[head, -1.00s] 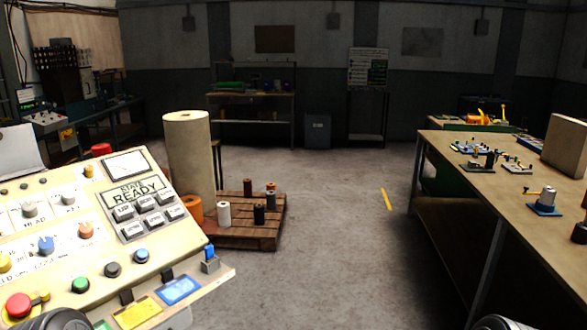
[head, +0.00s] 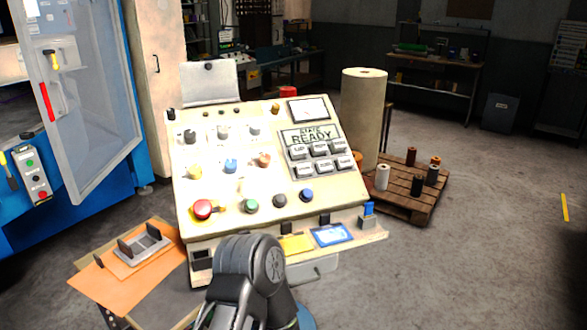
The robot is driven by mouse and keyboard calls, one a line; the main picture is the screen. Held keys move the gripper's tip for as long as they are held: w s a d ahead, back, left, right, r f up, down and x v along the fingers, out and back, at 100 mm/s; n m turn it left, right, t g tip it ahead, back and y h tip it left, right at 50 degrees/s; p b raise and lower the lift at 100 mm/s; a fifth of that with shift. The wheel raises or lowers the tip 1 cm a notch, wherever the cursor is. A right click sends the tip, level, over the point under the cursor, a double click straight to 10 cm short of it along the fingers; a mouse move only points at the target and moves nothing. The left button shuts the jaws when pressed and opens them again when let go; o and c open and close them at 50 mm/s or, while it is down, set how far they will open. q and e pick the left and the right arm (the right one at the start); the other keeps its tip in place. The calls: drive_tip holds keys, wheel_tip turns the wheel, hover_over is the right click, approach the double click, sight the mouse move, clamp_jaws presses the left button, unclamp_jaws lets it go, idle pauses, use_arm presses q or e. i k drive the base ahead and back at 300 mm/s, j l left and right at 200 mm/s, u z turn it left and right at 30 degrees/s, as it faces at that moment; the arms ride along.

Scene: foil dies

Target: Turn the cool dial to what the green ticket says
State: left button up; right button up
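The cream control console (head: 180,215) stands in the middle of the head view, its sloped face towards me. Its dials include a blue dial (head: 231,166), a yellow dial (head: 194,172), an orange dial (head: 263,159) and grey dials above, such as one grey dial (head: 223,132). The labels are too washed out to tell which is the cool dial. On the front ledge lie a yellow ticket (head: 296,244) and a blue ticket (head: 332,235). No green ticket shows; my dark arm link covers the ledge left of the yellow one. Neither gripper is in view.
A red stop button (head: 203,209) and a green button (head: 251,205) sit low on the console. A READY display (head: 311,136) is upper right. A side shelf with an orange sheet (head: 100,285) is at left, beside a blue machine (head: 110,215).

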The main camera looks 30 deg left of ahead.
sight(230, 164)
drive_tip(key=k+j+u, duration=0.1)
drive_tip(key=u, duration=1.2)
